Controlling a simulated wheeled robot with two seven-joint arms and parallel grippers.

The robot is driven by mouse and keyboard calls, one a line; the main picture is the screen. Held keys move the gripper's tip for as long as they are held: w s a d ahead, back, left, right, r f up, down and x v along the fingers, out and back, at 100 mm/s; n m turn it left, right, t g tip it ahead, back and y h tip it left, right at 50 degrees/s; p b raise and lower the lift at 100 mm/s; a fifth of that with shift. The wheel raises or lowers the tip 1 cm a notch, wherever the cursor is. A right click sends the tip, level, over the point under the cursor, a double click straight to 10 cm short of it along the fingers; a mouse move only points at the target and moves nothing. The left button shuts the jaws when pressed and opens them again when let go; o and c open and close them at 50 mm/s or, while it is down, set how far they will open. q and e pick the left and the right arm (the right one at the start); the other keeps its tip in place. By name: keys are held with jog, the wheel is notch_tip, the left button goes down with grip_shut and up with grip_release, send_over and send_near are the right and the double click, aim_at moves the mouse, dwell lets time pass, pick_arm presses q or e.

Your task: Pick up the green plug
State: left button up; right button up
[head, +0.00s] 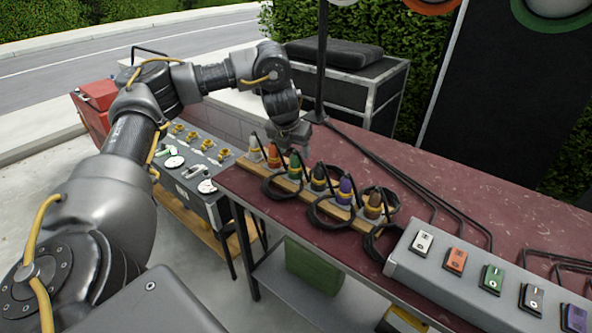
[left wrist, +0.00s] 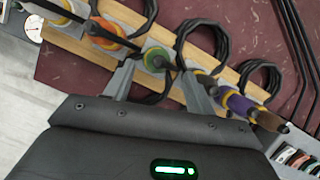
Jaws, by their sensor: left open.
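The green plug (head: 294,167) stands third from the left in a row of plugs on a wooden strip, with a yellow band round it and a black cable. In the left wrist view the green plug (left wrist: 156,58) shows between and just beyond the two fingertips. My left gripper (head: 291,142) is open above the row, pointing down; it also shows in the left wrist view (left wrist: 158,78). Its fingers seem to lie either side of the green plug, one near the orange plug, one near the grey plug. I cannot tell if they touch anything. My right gripper is out of view.
The orange plug (head: 273,157) and grey plug (head: 318,178) are close neighbours; a purple plug (head: 345,188) and brown plug (head: 374,204) stand further right. Black cables loop around the wooden strip (head: 343,217). A grey socket box (head: 470,285) lies at the right on the red table (head: 440,180).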

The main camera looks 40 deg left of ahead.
aim_at(294, 153)
pick_arm(q)
jog(key=shift+f, duration=0.15)
jog(key=x, duration=0.4)
jog(key=shift+w+a+f, duration=0.1)
jog(key=shift+a, duration=0.25)
jog(key=shift+w+f, duration=0.1)
jog(key=shift+f, duration=0.15)
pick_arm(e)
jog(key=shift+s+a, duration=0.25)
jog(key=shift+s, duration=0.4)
pick_arm(q)
jog(key=shift+c, duration=0.2)
jog(key=c, duration=1)
jog(key=shift+c, duration=0.4)
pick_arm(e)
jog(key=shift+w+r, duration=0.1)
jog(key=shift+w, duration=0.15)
pick_arm(q)
jog(key=shift+r, duration=0.1)
